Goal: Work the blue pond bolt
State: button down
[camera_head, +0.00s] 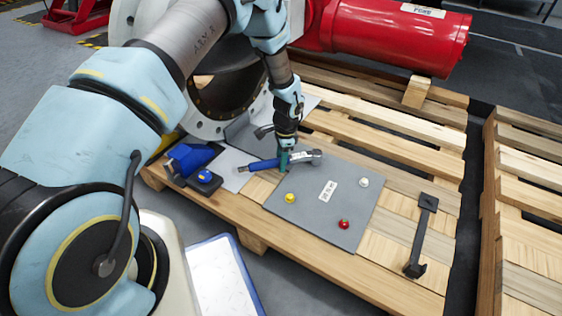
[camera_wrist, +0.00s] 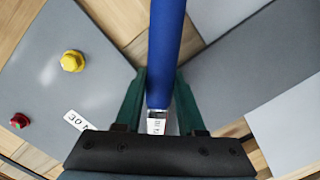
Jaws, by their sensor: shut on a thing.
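My gripper (camera_head: 284,160) points down over the grey plate and is shut on a blue-handled wrench (camera_head: 262,165). In the wrist view, the green fingers of my gripper (camera_wrist: 158,105) stand either side of the blue handle (camera_wrist: 166,45). The silver wrench head (camera_head: 316,156) lies over the far-left corner of the grey plate (camera_head: 318,222). No blue bolt shows; whatever is under the wrench head is hidden. Other bolts on the plate are yellow (camera_head: 290,198), red (camera_head: 344,224) and white (camera_head: 364,182). The yellow bolt (camera_wrist: 72,61) and red bolt (camera_wrist: 19,121) also show in the wrist view.
A blue and black tool (camera_head: 191,163) sits left on the wooden pallet (camera_head: 385,148). A black bar-like tool (camera_head: 422,235) lies at the right. A large flange (camera_head: 222,95) and red cylinder (camera_head: 390,35) stand behind. A second pallet (camera_head: 525,200) is at right.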

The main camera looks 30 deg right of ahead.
jog(key=shift+w+d, duration=0.1)
jog(key=shift+w, duration=0.05)
jog(key=shift+w, duration=0.15)
jog(key=shift+r, duration=0.1)
jog(key=shift+d+r, duration=0.1)
jog(key=shift+r+p, duration=0.45)
jog(key=shift+p, duration=0.15)
jog(key=shift+r+p, duration=1.55)
jog(key=shift+r, duration=0.35)
